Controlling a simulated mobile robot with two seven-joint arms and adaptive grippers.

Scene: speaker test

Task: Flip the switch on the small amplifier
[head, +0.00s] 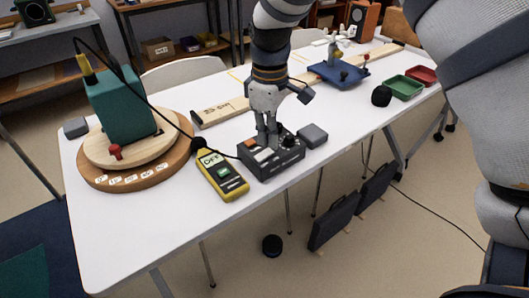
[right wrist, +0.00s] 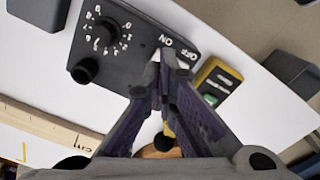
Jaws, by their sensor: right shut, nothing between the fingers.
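The small amplifier (head: 287,160) is a dark box on the white table, with a round knob and light and orange patches on top. In the right wrist view the amplifier (right wrist: 142,48) shows a numbered dial (right wrist: 104,34) and the words ON and OFF. My right gripper (head: 268,143) points down at the amplifier's top, shut and empty. In the right wrist view its fingertips (right wrist: 158,75) are at the edge beside the ON and OFF labels. They cover the switch area, so I cannot tell the switch's position or whether they touch it. My left gripper is not in view.
A yellow meter (head: 222,176) lies close left of the amplifier, and a grey box (head: 313,136) close right. A teal speaker (head: 122,108) stands on a round wooden turntable (head: 90,172). A wooden rule (head: 222,111) lies behind. Green (head: 404,87) and red trays (head: 421,75) sit far right.

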